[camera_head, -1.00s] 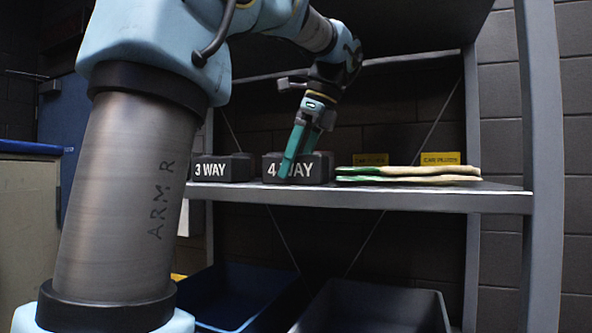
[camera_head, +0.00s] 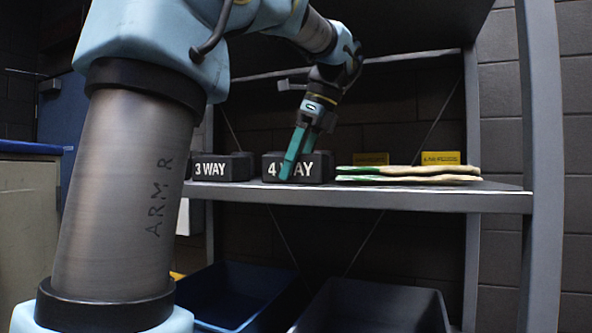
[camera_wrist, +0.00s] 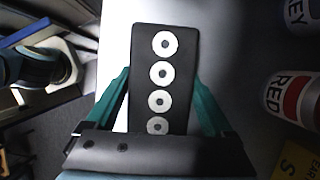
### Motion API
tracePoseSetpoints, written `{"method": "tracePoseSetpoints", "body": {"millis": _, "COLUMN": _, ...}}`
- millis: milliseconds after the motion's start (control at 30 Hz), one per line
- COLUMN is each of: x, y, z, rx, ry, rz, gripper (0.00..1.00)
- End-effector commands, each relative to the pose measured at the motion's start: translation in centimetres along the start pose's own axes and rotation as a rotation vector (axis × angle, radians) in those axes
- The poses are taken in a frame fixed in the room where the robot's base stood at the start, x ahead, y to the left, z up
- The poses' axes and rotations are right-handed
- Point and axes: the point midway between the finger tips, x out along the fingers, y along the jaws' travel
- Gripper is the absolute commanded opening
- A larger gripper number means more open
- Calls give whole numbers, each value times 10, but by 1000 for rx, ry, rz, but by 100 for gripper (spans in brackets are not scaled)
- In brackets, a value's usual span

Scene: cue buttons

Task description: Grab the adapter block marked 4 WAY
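The 4 WAY adapter block (camera_head: 270,168) is a dark box with white lettering, sitting on the shelf. In the wrist view the block (camera_wrist: 178,88) shows a column of several white ring-shaped sockets on its top. My gripper (camera_head: 286,172) points down at the block, one teal finger in front of its lettering. In the wrist view the teal fingers of my gripper (camera_wrist: 160,78) lie on both sides of the block, tips close to its edges. I cannot tell whether they press on it. The 3 WAY block (camera_head: 222,168) sits to the left.
Cream and green folded items (camera_head: 410,174) lie just right of the block. Yellow labels (camera_head: 440,158) stand behind them. The shelf's front edge (camera_head: 440,203) runs below, and a grey upright (camera_head: 543,170) stands at right. A blue bin (camera_head: 240,285) and a grey bin (camera_head: 375,300) are underneath.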

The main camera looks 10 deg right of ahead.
Motion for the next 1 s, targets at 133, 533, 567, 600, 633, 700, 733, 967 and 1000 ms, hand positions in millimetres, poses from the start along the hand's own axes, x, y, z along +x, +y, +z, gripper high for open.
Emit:
{"method": "tracePoseSetpoints", "body": {"millis": 133, "x": 0, "y": 0, "z": 0, "rx": 0, "ry": 0, "rz": 0, "gripper": 68}}
{"method": "tracePoseSetpoints", "body": {"millis": 533, "x": 0, "y": 0, "z": 0, "rx": 0, "ry": 0, "rz": 0, "gripper": 24}}
{"method": "tracePoseSetpoints", "body": {"millis": 567, "x": 0, "y": 0, "z": 0, "rx": 0, "ry": 0, "rz": 1, "gripper": 20}}
{"method": "tracePoseSetpoints", "body": {"millis": 600, "x": 0, "y": 0, "z": 0, "rx": 0, "ry": 0, "rz": 1, "gripper": 16}}
{"method": "tracePoseSetpoints", "body": {"millis": 633, "x": 0, "y": 0, "z": 0, "rx": 0, "ry": 0, "rz": 1, "gripper": 12}}
{"method": "tracePoseSetpoints", "body": {"millis": 700, "x": 0, "y": 0, "z": 0, "rx": 0, "ry": 0, "rz": 1, "gripper": 4}}
{"method": "tracePoseSetpoints", "body": {"millis": 733, "x": 0, "y": 0, "z": 0, "rx": 0, "ry": 0, "rz": 0, "gripper": 3}}
{"method": "tracePoseSetpoints", "body": {"millis": 967, "x": 0, "y": 0, "z": 0, "rx": 0, "ry": 0, "rz": 0, "gripper": 3}}
{"method": "tracePoseSetpoints", "body": {"millis": 1000, "x": -1, "y": 0, "z": 0, "rx": 0, "ry": 0, "rz": -1, "gripper": 3}}
